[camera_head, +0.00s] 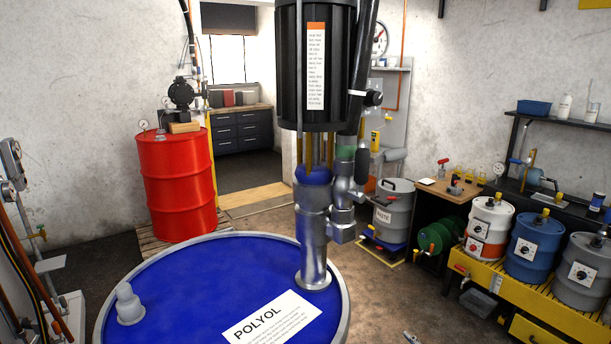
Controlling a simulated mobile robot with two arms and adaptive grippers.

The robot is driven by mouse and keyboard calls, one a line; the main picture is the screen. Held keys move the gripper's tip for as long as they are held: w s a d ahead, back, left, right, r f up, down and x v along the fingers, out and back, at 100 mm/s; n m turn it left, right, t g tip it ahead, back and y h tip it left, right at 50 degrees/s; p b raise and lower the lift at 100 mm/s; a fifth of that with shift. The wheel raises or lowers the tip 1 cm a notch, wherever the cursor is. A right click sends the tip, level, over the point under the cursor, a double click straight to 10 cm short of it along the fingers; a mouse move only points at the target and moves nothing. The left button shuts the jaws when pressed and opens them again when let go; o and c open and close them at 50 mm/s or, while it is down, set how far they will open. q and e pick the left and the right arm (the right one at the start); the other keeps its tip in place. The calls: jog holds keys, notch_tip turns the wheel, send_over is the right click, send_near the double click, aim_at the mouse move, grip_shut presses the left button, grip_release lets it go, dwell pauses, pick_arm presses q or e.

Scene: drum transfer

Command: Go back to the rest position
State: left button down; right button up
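Neither of my grippers can be made out in the head view. A large blue drum (190,290) with a grey rim and a white POLYOL label (272,318) fills the lower middle, close in front of me. A tall pump with a black motor body (314,70) and a silver lower tube (313,240) stands upright in the drum's lid. A light grey cap (129,304) sits on the lid's left side. A small grey metal piece (411,337) shows at the bottom edge; I cannot tell what it is.
A red drum (177,185) stands on a pallet at the back left. A grey waste bin (394,212) stands beyond the pump. Several small drums (535,245) sit on a yellow rack (540,312) at right. Pipes and hoses (25,245) line the left edge. Brown floor (390,295) is clear between drum and rack.

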jog(key=s+d+f+m+g+h, duration=0.2)
jog(key=s+f+m+g+h, duration=0.4)
jog(key=s+f, duration=2.25)
jog(key=s+a+f+g, duration=0.1)
jog(key=s+f, duration=0.3)
jog(key=s, duration=0.7)
jog(key=s+a+f+g+y, duration=0.1)
jog(key=s+f+g, duration=0.3)
jog(key=s, duration=0.7)
jog(key=s+a+f+g+y, duration=0.1)
jog(key=s+a+f+g, duration=0.1)
jog(key=s, duration=0.9)
notch_tip(320, 180, down, 3)
jog(key=shift+s+a+r+g, duration=0.15)
jog(key=shift+a+g, duration=0.15)
jog(key=shift+g, duration=0.2)
jog(key=shift+c, duration=0.5)
